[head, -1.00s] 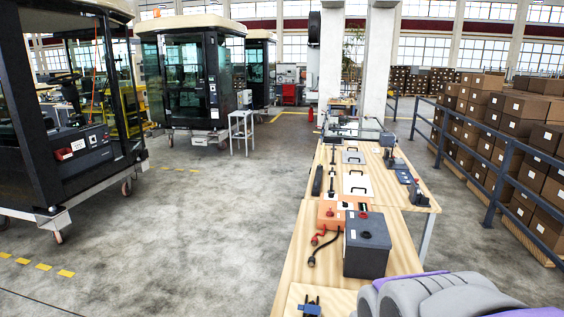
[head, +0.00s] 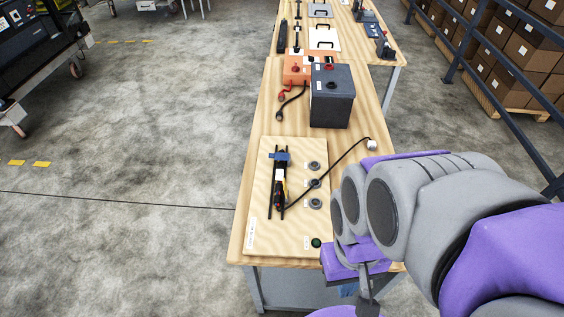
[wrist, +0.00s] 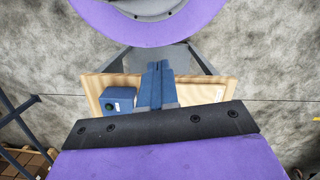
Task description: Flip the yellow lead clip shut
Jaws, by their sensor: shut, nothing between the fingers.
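A light wooden board (head: 262,228) lies on the near end of the table. On it, two dark rails carry a blue piece (head: 281,157) at the far end. A small yellow part (head: 285,188), seemingly the yellow lead clip, sits between them, with an orange and black piece (head: 278,199) beside it. It is too small to tell how far the clip stands open. A black lead (head: 340,160) runs to this area. My gripper (wrist: 155,82) shows two blue fingers together and empty in the wrist view, apart from the clip. The clip is not distinguishable in the wrist view.
Several round grey knobs (head: 315,184) line the board's right side, with a green button (head: 316,242) near its front corner. A blue box with a green button (wrist: 118,101) shows in the wrist view. A dark grey box (head: 332,100) stands behind the board. Floor left of the table is clear.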

